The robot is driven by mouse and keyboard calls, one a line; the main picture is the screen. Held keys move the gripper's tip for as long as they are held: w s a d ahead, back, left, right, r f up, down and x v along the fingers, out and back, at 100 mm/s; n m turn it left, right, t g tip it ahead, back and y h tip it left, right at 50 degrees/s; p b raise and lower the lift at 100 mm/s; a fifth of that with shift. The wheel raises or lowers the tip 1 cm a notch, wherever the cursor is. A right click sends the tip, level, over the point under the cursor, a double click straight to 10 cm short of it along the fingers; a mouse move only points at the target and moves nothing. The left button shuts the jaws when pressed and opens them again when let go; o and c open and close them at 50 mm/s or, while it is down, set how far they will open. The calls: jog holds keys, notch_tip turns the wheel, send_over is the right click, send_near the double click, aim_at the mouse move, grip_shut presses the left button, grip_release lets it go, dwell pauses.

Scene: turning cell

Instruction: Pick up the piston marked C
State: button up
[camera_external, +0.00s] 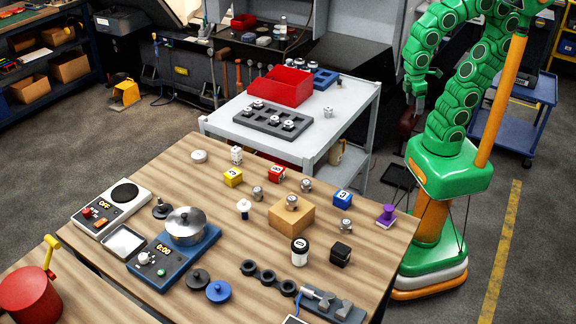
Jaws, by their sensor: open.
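Several small silver pistons stand about; their letters are too small to read, so I cannot tell which is C. On the wooden table (215,262) one piston (257,193) stands near the yellow cube, one (306,185) near the red cube, one (346,225) near the blue cube, and one (292,202) on a tan block (291,218). More pistons (289,124) sit in a dark grey holder (264,122) on the grey cart, and one (328,112) stands beside it. My gripper (419,104) hangs open and apart from these, right of the cart.
Yellow (233,178), red (276,174) and blue (342,198) cubes stand among the pistons. A scale (112,207), a blue device with a silver pot (186,226), and a black cube (341,253) are also on the table. A red bin (280,87) stands on the cart (352,100).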

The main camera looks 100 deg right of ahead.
jog(key=w+a+r, duration=0.1)
jog(key=w+a, duration=0.3)
jog(key=w, duration=0.9)
jog(key=n+t, duration=0.1)
jog(key=t, duration=0.1)
send_over(347, 222)
jog(key=f, duration=1.1)
jog(key=shift+d+f, duration=0.1)
jog(key=shift+d, duration=0.15)
jog(key=shift+a+f, duration=0.25)
jog(key=shift+f, duration=0.05)
jog(key=shift+d+f, duration=0.1)
jog(key=shift+f, duration=3.6)
jog(key=c, duration=1.2)
jog(key=shift+r, duration=0.1)
